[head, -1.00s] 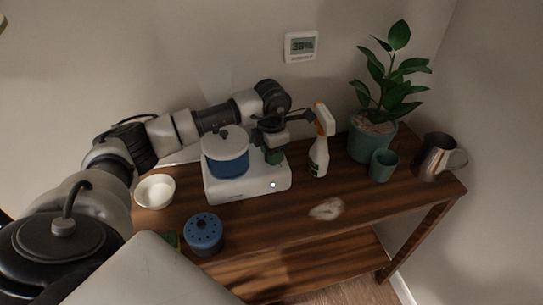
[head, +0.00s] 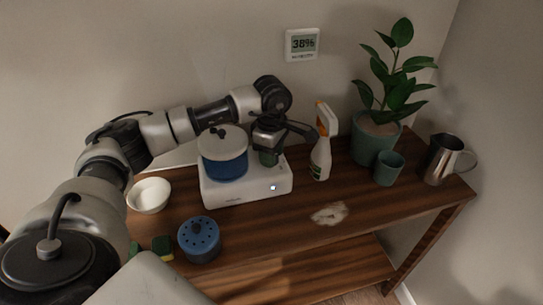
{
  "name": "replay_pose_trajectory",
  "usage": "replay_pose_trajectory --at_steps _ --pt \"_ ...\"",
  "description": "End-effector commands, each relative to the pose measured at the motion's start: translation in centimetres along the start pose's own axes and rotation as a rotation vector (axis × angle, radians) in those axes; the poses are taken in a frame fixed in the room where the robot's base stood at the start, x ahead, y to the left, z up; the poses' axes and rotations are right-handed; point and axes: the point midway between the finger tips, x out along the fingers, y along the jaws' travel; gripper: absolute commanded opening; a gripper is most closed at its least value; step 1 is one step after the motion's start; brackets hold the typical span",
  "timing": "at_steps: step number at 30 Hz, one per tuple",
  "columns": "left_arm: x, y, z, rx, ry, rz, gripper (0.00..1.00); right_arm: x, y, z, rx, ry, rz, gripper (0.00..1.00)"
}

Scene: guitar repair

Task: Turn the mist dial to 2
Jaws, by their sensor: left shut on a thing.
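The humidifier has a white base (head: 232,191) on the wooden table, with a blue tank (head: 226,168) under a white lid (head: 222,142) on its left side. A small light dot (head: 273,187) shows on the base's front. A dark green knob, which looks like the mist dial (head: 268,159), is on the base right of the tank. My left gripper (head: 270,150) reaches over from behind and is shut on this dial from above. The gripper hides most of the dial, so its setting cannot be read. My right gripper is not in view.
A spray bottle (head: 321,158) stands close right of the gripper. A potted plant (head: 372,144), green cup (head: 388,169) and metal pitcher (head: 440,160) are farther right. A white bowl (head: 149,195), perforated blue container (head: 199,240) and sponge (head: 162,248) are left. A wall display (head: 302,44) reads 38%.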

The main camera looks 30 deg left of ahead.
Motion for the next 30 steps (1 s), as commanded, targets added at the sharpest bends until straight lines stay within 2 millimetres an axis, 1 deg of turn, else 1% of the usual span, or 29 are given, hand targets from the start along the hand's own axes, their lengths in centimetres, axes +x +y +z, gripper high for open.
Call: replay_pose_trajectory --at_steps 9,24,25,29,30 --pt "-0.13 0.09 0.03 0.102 -0.002 0.005 0.15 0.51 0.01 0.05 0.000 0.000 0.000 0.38" --pt "-0.17 0.08 0.02 0.117 -0.002 0.005 0.15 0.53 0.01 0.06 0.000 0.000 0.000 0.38" --pt "-0.18 0.09 0.02 0.117 -0.002 0.005 0.44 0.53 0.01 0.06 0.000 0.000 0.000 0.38" --pt "-0.13 0.06 0.02 0.117 -0.002 0.003 0.64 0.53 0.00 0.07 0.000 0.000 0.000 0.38" --pt "-0.11 0.05 0.02 0.117 -0.001 0.003 0.65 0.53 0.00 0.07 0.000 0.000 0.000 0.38"
